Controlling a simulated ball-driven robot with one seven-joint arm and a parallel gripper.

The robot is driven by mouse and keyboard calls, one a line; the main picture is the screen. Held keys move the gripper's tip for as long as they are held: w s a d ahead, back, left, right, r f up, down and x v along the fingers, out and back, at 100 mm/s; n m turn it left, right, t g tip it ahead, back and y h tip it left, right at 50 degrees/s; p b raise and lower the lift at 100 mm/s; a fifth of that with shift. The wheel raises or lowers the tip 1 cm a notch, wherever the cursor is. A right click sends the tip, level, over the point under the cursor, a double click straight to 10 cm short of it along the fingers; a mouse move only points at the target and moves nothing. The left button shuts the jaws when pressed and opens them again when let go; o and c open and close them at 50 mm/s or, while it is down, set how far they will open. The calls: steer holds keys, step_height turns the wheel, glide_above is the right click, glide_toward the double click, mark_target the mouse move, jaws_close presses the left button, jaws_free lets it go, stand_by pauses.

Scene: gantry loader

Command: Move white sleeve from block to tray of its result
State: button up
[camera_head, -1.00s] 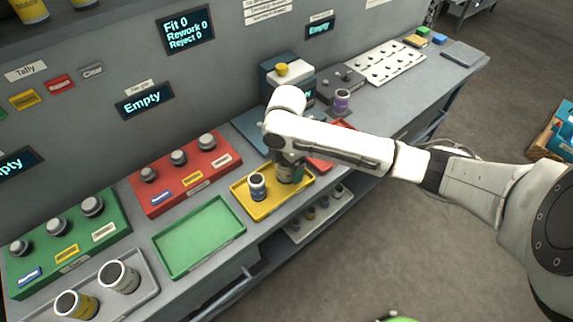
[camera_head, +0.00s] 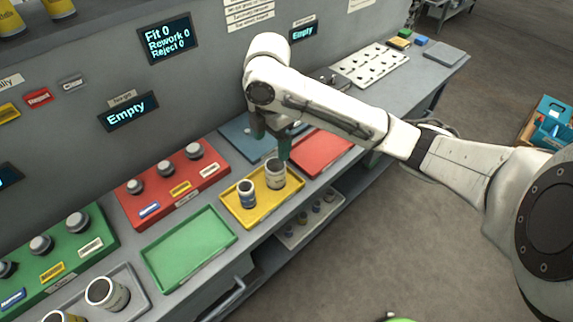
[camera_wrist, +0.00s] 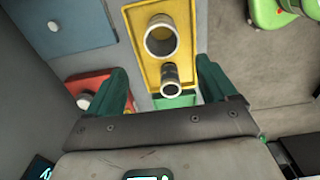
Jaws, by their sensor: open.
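The measuring block behind my arm is hidden.
A red block with grey knobs (camera_head: 170,184) and a green block (camera_head: 60,255) stand along the wall. Another pale sleeve (camera_head: 106,293) stands in a grey tray at lower left. Displays read Fit 0, Rework 0, Reject 0 (camera_head: 167,39) and Empty (camera_head: 128,111).

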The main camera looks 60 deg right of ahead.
steer(key=w+a+r+m+t+y, duration=0.1)
steer(key=w+a+m+t+y, duration=0.15)
steer(key=a, duration=0.55)
steer(key=w+a+m+t+y, duration=0.15)
steer(key=w+a, duration=0.25)
steer(key=a, duration=0.5)
steer(key=s+a+f+m, duration=0.3)
steer(key=a+f, duration=0.1)
steer(key=s+f+m+g+h, duration=0.1)
steer(key=s+f+m, duration=0.4)
steer(key=s+f, duration=0.4)
steer(key=s+d+f+m+g+h, duration=0.1)
steer(key=s+d+f, duration=0.1)
steer(key=s, duration=0.5)
steer(key=s+d+f+m+g+h, duration=0.1)
steer(key=s+d+m+h, duration=0.1)
steer(key=s+d, duration=0.3)
steer(key=s, duration=0.2)
steer(key=shift+s+d+f, duration=0.15)
steer(key=shift+s+f, duration=0.25)
